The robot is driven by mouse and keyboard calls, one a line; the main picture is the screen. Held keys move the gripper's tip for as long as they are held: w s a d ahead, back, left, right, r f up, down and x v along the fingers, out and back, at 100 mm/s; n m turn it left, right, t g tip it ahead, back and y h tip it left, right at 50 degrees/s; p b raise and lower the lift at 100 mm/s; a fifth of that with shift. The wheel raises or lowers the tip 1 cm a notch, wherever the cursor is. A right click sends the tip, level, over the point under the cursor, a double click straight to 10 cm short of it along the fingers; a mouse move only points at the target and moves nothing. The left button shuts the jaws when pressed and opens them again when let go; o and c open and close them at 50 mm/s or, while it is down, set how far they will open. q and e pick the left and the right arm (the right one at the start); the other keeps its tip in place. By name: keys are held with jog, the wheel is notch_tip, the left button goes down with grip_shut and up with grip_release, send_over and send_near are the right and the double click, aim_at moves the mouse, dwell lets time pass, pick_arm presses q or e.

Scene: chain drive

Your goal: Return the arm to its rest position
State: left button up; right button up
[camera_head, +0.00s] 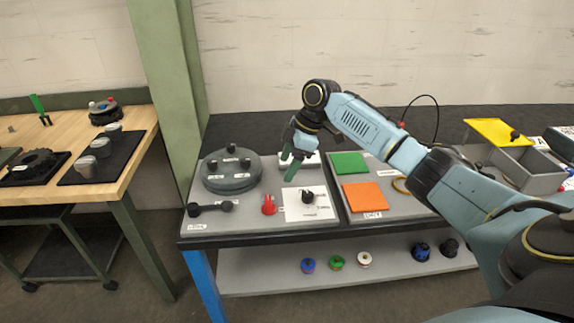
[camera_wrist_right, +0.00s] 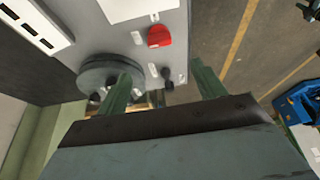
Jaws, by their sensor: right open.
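My right arm reaches in from the right in the head view. Its gripper (camera_head: 292,164) has green fingers and hangs above the grey work table, between the round grey fixture (camera_head: 231,172) and the green square (camera_head: 348,163). In the right wrist view the gripper's two green fingers (camera_wrist_right: 160,90) stand wide apart with nothing held between them. The round fixture (camera_wrist_right: 108,72) and a red part (camera_wrist_right: 159,36) lie beyond the fingers. My left gripper does not show.
An orange square (camera_head: 365,197) and a grey bin (camera_head: 530,170) are to the right. A wooden bench (camera_head: 130,170) stands left.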

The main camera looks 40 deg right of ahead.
dwell(0.3)
jog(key=s+a+f+m+h, duration=0.1)
jog(key=s+a+f+m, duration=0.1)
jog(key=s+a+f, duration=1.3)
jog(key=s+a+m+t+h, duration=0.1)
jog(key=s+a+m+h, duration=0.15)
jog(key=s+m, duration=1)
jog(key=s+f+n+g+b, duration=0.1)
jog(key=s+f+n, duration=0.15)
jog(key=f, duration=1.05)
jog(key=s+f+n, duration=0.2)
jog(key=s+f, duration=0.2)
jog(key=f, duration=0.9)
jog(key=s+d+f+g+b, duration=0.1)
jog(key=s+d+f, duration=0.2)
jog(key=s+f, duration=1.1)
jog(key=shift+s+f+n, duration=0.2)
jog(key=shift+s+n, duration=0.1)
jog(key=shift+s, duration=0.6)
